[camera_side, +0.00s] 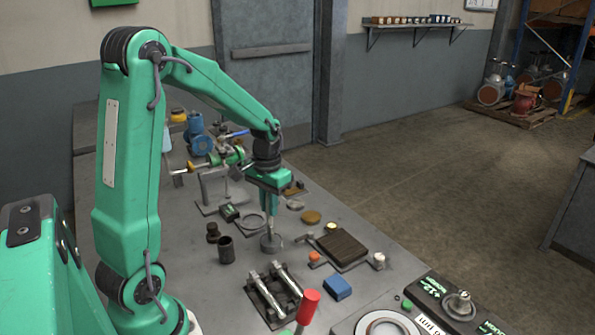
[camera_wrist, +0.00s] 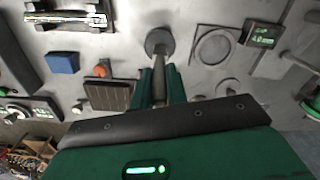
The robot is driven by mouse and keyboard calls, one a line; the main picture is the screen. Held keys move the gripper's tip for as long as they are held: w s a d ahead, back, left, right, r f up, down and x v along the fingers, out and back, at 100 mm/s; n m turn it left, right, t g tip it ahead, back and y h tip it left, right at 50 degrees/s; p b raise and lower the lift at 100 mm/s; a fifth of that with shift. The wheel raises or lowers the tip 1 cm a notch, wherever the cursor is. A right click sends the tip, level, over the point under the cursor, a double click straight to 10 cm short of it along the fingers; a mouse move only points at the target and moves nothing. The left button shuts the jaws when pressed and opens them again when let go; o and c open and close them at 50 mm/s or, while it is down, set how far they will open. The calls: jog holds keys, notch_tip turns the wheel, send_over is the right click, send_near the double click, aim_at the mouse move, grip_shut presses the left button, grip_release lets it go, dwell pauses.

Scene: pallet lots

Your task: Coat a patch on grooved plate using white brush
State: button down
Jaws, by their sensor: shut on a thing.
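The grooved plate (camera_side: 342,246) is a dark brown ribbed block in a grey frame, to the right of my gripper in the side view. It also shows in the wrist view (camera_wrist: 108,96), left of the fingers. My gripper (camera_side: 269,208) points down and is shut on a slim pale tool (camera_wrist: 159,88), which looks like the white brush. The tool's lower end meets a round grey holder (camera_side: 271,244), also in the wrist view (camera_wrist: 159,40). I cannot tell whether the tool is in the holder or just above it. Its bristles are not visible.
A blue block (camera_side: 337,288) and metal bars on a dark fixture (camera_side: 272,294) lie nearer the camera. A dark cup (camera_side: 225,250) stands left of the holder. An orange knob (camera_side: 314,256) and white knob (camera_side: 379,260) flank the plate. A red-handled lever (camera_side: 308,304) rises in front.

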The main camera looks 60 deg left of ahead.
jog(key=shift+r, duration=3.45)
jog(key=w+d+m, duration=0.2)
jog(key=w+d, duration=0.1)
jog(key=d, duration=0.5)
jog(key=w+d+m, duration=0.2)
jog(key=w+d, duration=0.1)
jog(key=d, duration=0.5)
jog(key=w+a+r, duration=0.1)
jog(key=w+a, duration=0.5)
jog(key=a, duration=0.3)
jog(key=shift+a+r, duration=0.3)
jog(key=shift+a, duration=0.1)
